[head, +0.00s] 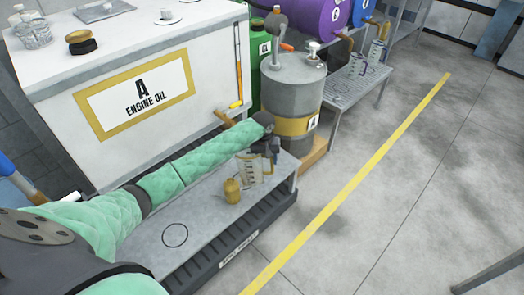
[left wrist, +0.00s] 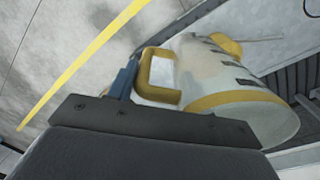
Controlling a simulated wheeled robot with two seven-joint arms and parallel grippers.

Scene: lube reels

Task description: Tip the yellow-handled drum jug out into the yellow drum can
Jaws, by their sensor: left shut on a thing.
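The clear drum jug (head: 248,171) with dark marks stands roughly upright at the far end of the low grey bench; I cannot tell whether it touches the bench. Its yellow handle (left wrist: 160,75) and yellow-edged body (left wrist: 225,75) show in the left wrist view. My left gripper (head: 269,148) is shut on the jug at its handle side; a blue finger (left wrist: 125,80) shows beside the handle. The small yellow can (head: 232,191) stands on the bench just left of the jug, and part of it shows behind the jug in the left wrist view (left wrist: 228,43). My right gripper is not in view.
A grey drum with a yellow band (head: 292,125) stands behind the bench. The white engine oil cabinet (head: 130,100) is at the back left. A black ring mark (head: 175,236) lies on the bare bench (head: 195,222).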

